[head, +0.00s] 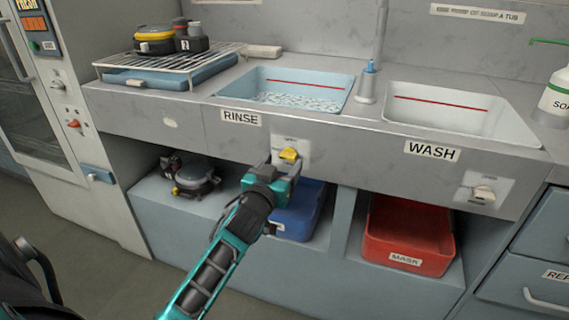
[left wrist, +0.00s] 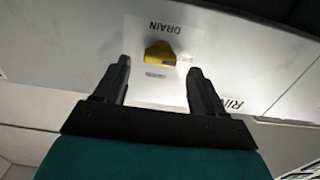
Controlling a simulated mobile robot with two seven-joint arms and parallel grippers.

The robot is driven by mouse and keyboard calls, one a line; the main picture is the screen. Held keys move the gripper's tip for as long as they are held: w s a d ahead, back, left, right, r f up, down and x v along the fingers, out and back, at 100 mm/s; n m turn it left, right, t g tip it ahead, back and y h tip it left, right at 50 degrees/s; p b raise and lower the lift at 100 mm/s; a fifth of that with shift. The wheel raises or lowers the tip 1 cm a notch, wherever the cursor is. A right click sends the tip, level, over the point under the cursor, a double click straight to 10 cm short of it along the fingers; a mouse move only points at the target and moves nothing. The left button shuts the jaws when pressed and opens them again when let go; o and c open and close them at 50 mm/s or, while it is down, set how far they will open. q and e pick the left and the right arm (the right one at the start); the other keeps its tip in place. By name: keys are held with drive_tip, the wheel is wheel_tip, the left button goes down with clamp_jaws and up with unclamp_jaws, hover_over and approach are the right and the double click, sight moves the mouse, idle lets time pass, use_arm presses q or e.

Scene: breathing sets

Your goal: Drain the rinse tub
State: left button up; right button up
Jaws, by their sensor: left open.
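The rinse tub (head: 283,87) is set in the counter, with foamy water on its bottom and a red line on its back wall. Below it on the counter front, under the RINSE label (head: 241,118), is a yellow drain knob (head: 289,155) on a pale plate. In the left wrist view the knob (left wrist: 161,52) lies ahead of and between the fingertips, under upside-down DRAIN lettering. My left gripper (head: 282,164) is open and empty, just short of the knob; its fingers also show in the left wrist view (left wrist: 160,78). My right gripper is not in view.
The wash tub (head: 455,112) is at the right, with its own pale knob (head: 484,192) below. A blue bin (head: 300,212) and a red MASK bin (head: 408,235) stand on the shelf below. A wire rack (head: 170,66) holds gear at the left.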

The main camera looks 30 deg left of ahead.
sight(288, 156)
use_arm(q)
drive_tip(key=shift+x, duration=1.2)
drive_tip(key=shift+c, duration=0.2)
drive_tip(key=c, duration=1)
